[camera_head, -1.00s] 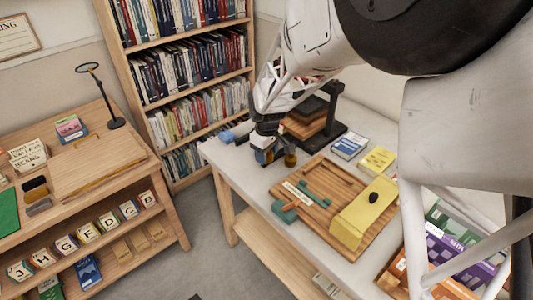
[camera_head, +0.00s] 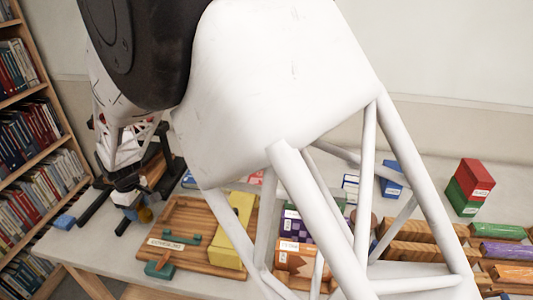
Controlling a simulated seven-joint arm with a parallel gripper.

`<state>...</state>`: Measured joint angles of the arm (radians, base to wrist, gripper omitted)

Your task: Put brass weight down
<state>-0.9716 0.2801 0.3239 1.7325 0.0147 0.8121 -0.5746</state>
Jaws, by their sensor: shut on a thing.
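My gripper (camera_head: 134,208) is at the left, low over the pale table (camera_head: 95,240), just left of the wooden board. It is shut on the small brass weight (camera_head: 146,215), a rounded golden-brown shape at its lower right side. My wrist and fingers hide part of the weight. I cannot tell whether its underside touches the table.
The wooden board (camera_head: 184,211) carries a long yellow block (camera_head: 234,228) and teal pieces (camera_head: 182,239). Purple and orange books (camera_head: 296,258) stand to its right, partly behind my arm. A blue item (camera_head: 64,222) lies at the far left. Bare tabletop shows left of the board.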

